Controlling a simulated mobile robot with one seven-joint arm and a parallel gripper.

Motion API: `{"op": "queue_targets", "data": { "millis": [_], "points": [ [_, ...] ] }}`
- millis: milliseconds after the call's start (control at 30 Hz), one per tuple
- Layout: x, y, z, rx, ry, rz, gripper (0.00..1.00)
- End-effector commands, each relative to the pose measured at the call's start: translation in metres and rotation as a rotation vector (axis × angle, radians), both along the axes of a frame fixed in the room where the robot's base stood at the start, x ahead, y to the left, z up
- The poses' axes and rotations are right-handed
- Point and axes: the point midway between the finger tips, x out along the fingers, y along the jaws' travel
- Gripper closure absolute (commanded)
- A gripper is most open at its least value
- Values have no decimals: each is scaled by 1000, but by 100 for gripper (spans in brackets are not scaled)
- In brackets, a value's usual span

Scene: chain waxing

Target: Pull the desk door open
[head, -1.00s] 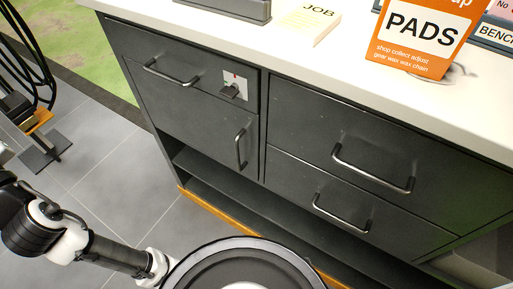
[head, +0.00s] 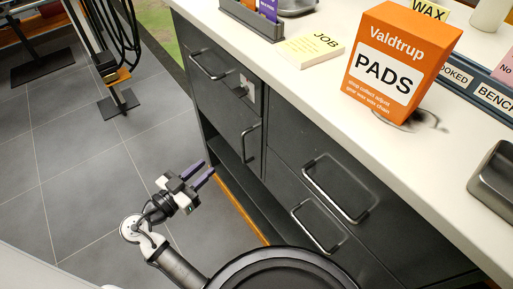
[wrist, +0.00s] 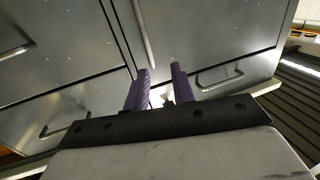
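The dark grey desk door (head: 233,122) is in the left part of the desk front, below a top drawer. It looks shut, and its upright bar handle (head: 250,142) is near its right edge. My gripper (head: 200,173) has purple fingers and is in front of and to the left of the door, lower than the handle in the picture. The fingers are apart with nothing between them. In the wrist view the door handle (wrist: 143,35) runs just beyond the left fingertip, with no clear contact. My gripper (wrist: 161,72) shows open there too.
The top drawer handle (head: 209,66) and two right drawer handles (head: 341,188) stick out from the desk front. A round black part of my body fills the bottom. The white desktop (head: 300,85) carries an orange PADS box (head: 402,55).

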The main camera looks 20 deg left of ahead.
Motion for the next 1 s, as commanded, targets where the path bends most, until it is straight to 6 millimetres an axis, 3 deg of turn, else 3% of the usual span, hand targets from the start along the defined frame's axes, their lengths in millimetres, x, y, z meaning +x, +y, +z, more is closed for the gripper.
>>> {"op": "queue_targets", "data": {
  "millis": [133, 267, 700, 1000],
  "points": [
    [-6, -11, -3, -3, -20, -51, 75],
    [3, -17, -2, -4, -23, -57, 75],
    [82, -57, 1, -6, -20, -56, 75],
    [113, -72, -2, -4, -21, -52, 75]
  ]
}}
